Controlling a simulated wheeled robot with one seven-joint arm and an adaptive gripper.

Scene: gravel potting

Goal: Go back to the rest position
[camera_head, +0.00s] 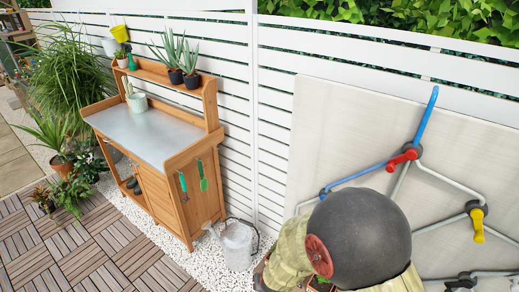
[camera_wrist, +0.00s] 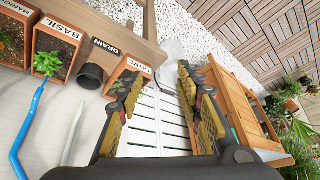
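My gripper (camera_wrist: 158,75) fills the middle of the wrist view. Its two black and yellow fingers stand wide apart with nothing between them. White fence slats and gravel show behind the gap. In the head view my arm, with a dark round joint, covers the lower right, and the gripper itself is hidden there. A blue pipe (camera_head: 428,115) with a red valve (camera_head: 403,159) is on the pale board (camera_head: 335,130); a blue pipe (camera_wrist: 30,125) also shows in the wrist view.
Labelled planters, including BASIL (camera_wrist: 57,48) and THYME (camera_wrist: 130,75), and a dark DRAIN cup (camera_wrist: 90,75) lie left of my fingers. A wooden potting bench (camera_head: 155,130) and grey watering can (camera_head: 238,245) stand left of my arm. A yellow valve (camera_head: 477,225) is at right.

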